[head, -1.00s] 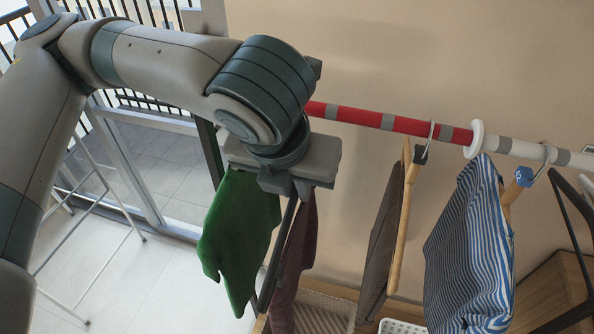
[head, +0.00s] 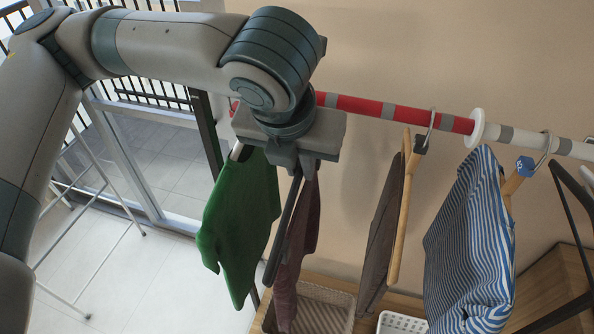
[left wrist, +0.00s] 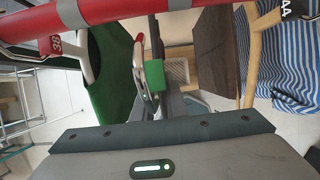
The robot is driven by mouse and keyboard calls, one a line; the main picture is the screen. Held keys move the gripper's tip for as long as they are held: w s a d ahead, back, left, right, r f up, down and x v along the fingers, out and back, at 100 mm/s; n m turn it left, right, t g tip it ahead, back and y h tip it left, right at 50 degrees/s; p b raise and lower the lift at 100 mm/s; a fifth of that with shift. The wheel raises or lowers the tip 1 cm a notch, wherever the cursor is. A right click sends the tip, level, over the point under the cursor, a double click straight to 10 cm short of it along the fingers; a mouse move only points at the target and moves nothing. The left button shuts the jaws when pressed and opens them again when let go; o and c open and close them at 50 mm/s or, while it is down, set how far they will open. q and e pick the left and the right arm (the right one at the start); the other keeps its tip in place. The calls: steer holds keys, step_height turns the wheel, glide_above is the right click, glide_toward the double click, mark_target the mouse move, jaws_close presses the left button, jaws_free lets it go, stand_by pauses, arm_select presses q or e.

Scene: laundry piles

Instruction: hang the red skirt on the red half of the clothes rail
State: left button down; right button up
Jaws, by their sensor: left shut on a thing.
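The dark red skirt (head: 295,278) hangs below my left gripper (head: 298,170), partly hidden behind the gripper's dark finger. My left gripper is shut on its hanger, just below and in front of the red half of the rail (head: 362,107). In the left wrist view, a hook and a green block (left wrist: 155,75) show between the gripper and the red rail (left wrist: 100,14). I cannot tell whether this hook is over the rail or apart from it. My right gripper is not in view.
A green garment (head: 238,225) hangs left of the skirt. A grey-brown garment (head: 383,240) hangs right of it on the red half. A blue striped garment (head: 470,245) hangs beyond the white collar (head: 477,128). Baskets (head: 325,308) stand below. A drying rack stands at left.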

arm_select(q)
steer(key=shift+w+d+b, duration=0.2)
steer(key=shift+w+b, duration=0.15)
steer(key=shift+w, duration=0.65)
steer(key=shift+w+d+b, duration=0.2)
steer(key=shift+w+b, duration=0.15)
steer(key=shift+w, duration=0.65)
steer(key=shift+w+d+b, duration=0.2)
steer(key=shift+w+b, duration=0.15)
steer(key=shift+w, duration=0.65)
steer(key=shift+w+f, duration=0.15)
steer(key=shift+f+b, duration=0.35)
steer(key=shift+f, duration=0.65)
steer(key=c, duration=1.7)
jaws_free()
